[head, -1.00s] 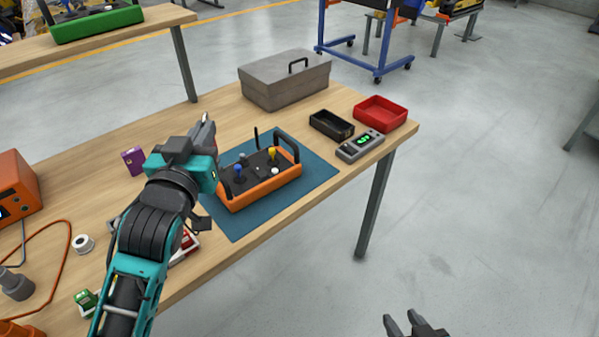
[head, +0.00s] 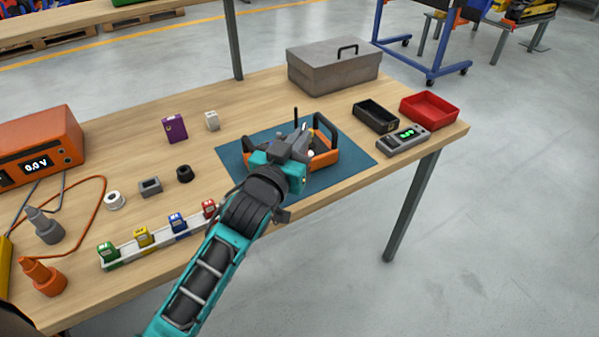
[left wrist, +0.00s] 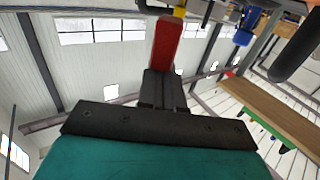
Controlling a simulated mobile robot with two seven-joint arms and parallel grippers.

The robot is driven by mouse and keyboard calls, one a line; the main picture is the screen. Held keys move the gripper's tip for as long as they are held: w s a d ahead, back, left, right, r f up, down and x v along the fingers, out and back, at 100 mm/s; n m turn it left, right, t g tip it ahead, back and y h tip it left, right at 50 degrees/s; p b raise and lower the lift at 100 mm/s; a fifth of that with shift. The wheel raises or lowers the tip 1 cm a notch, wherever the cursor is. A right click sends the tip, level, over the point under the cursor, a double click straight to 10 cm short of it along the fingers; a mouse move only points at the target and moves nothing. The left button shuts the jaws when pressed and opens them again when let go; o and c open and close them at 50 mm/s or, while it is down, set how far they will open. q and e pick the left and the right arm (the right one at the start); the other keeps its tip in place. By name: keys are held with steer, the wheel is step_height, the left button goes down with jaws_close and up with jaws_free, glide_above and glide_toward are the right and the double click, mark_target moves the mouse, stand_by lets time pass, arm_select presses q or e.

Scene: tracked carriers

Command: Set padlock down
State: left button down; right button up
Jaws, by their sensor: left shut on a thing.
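My left gripper (head: 304,132) is over the orange control box (head: 325,160), which stands on the blue mat (head: 355,160). In the left wrist view a red, narrow block (left wrist: 166,45) sits at the fingers; I take it for the padlock, seen edge-on. The gripper is shut on it. In the head view the gripper and wrist hide the padlock and much of the box. I cannot tell whether the padlock touches the box. My right gripper is out of view.
A white rack (head: 155,248) with several coloured labelled pieces lies along the front edge. A grey lidded case (head: 330,72), black tray (head: 376,116), red tray (head: 430,108) and grey meter (head: 403,141) are right and behind. The orange power unit (head: 40,145) stands left.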

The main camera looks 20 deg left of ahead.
arm_select(q)
steer(key=shift+f+b, duration=0.75)
steer(key=shift+f, duration=2.7)
steer(key=shift+f, duration=0.15)
steer(key=c, duration=1.3)
jaws_free()
